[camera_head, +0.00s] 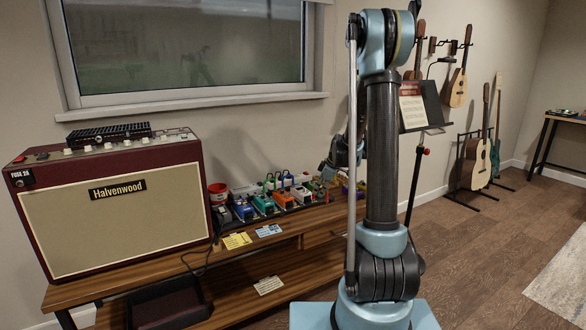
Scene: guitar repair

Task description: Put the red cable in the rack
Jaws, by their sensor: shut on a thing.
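The far part of my arm (337,158) comes down behind my own upright link, above the right end of the row of pedals. The fingers of my gripper cannot be made out there, and what they hold is hidden. I cannot pick out the red cable in this view. Black wall hooks (453,46) stick out beside the hanging guitars at the upper right; I cannot tell whether they are the rack.
A maroon amplifier (112,204) stands on the left of the wooden bench (220,260). Colourful pedals (264,204) and a red cup (218,193) stand to its right. A black tray (168,303) sits below. A music stand (422,107) and guitars are behind.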

